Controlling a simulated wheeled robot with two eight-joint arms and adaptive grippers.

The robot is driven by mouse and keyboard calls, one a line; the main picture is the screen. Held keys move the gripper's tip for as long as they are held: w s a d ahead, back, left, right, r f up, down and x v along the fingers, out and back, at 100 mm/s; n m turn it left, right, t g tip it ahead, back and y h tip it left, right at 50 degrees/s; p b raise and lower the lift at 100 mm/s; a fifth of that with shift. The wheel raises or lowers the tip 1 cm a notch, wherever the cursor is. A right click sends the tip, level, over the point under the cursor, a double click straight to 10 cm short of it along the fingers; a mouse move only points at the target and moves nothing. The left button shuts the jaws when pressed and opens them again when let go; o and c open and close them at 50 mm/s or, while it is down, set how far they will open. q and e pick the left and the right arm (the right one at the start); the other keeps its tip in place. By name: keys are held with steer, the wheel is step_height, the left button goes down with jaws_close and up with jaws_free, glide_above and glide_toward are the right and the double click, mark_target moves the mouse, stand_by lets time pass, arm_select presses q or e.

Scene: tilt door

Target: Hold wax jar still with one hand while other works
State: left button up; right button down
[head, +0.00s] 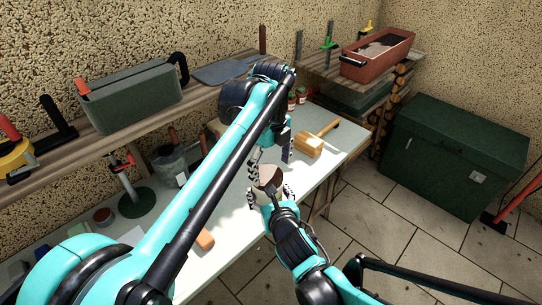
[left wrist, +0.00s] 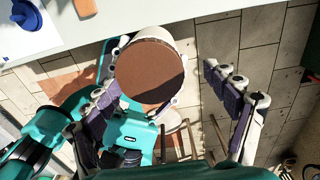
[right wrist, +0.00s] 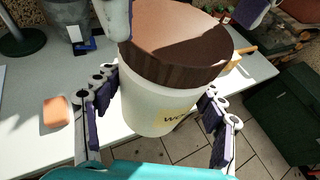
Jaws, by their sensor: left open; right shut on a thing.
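The wax jar (right wrist: 158,102) is a white tub with a dark-brown-sided round lid and a part-hidden label. My left gripper (head: 271,158) is open and close above the lid. In the left wrist view the lid (left wrist: 150,72) lies between the left fingers (left wrist: 165,98), nearer the left-hand one. I cannot tell whether they touch it.
The pale workbench (head: 318,172) carries a wooden mallet (head: 309,144), an orange-brown block (head: 205,240) and a clamp stand (head: 135,202). A shelf with a green-grey planter (head: 135,93) runs along the wall. A green chest (head: 457,150) stands right.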

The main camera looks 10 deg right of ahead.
arm_select(q)
steer(key=shift+f, duration=0.55)
steer(key=shift+o, duration=0.7)
steer(key=shift+d, duration=0.1)
jaws_close()
steer(key=shift+a, duration=0.35)
